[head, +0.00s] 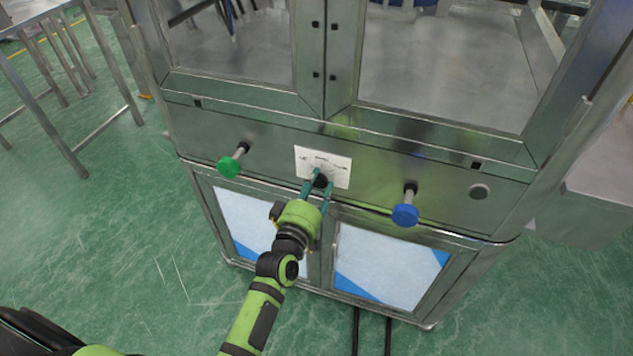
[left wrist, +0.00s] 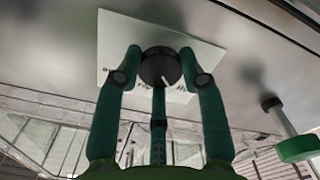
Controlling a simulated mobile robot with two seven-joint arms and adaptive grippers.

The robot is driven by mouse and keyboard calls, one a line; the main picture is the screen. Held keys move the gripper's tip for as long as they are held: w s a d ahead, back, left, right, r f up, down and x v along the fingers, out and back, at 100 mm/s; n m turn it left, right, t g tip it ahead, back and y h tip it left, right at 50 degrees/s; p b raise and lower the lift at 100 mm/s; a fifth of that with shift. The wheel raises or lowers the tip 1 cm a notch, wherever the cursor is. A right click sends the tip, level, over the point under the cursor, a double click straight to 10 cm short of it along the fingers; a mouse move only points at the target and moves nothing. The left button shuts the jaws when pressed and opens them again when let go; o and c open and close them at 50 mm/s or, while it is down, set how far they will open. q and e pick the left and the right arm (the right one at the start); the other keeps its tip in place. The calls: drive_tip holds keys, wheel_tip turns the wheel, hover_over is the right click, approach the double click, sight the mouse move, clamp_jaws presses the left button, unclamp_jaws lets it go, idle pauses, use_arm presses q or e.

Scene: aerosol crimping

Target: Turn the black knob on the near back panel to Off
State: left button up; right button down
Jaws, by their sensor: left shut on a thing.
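The black knob (head: 320,181) sits on a white label plate (head: 338,168) in the middle of the metal panel. In the left wrist view the round black knob (left wrist: 160,66) shows a white pointer mark on its face, towards its lower right in that picture. My left gripper (head: 318,185) reaches up to the panel, shut on the knob with one green finger on each side. The fingers and knob also show in the left wrist view (left wrist: 162,64). The label's words are too small to read. My right gripper is not in view.
A green knob (head: 229,166) sticks out on a stem left of the label plate, and a blue knob (head: 405,215) sticks out right of it. A round metal fitting (head: 479,192) is further right. Glass doors are above. A metal table frame (head: 60,130) stands left.

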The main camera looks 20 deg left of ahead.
use_arm(q)
drive_tip(key=shift+w+a+r+n, duration=0.1)
drive_tip(key=shift+r+n, duration=0.15)
drive_tip(key=shift+n, duration=0.25)
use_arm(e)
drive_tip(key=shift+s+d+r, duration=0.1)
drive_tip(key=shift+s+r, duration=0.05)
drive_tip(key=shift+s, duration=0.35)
use_arm(q)
drive_tip(key=o, duration=1.2)
drive_tip(key=shift+c, duration=0.2)
drive_tip(key=shift+f, duration=0.15)
drive_tip(key=shift+s+f, duration=0.1)
drive_tip(key=shift+s, duration=0.45)
drive_tip(key=s, duration=1.1)
drive_tip(key=shift+a, duration=0.2)
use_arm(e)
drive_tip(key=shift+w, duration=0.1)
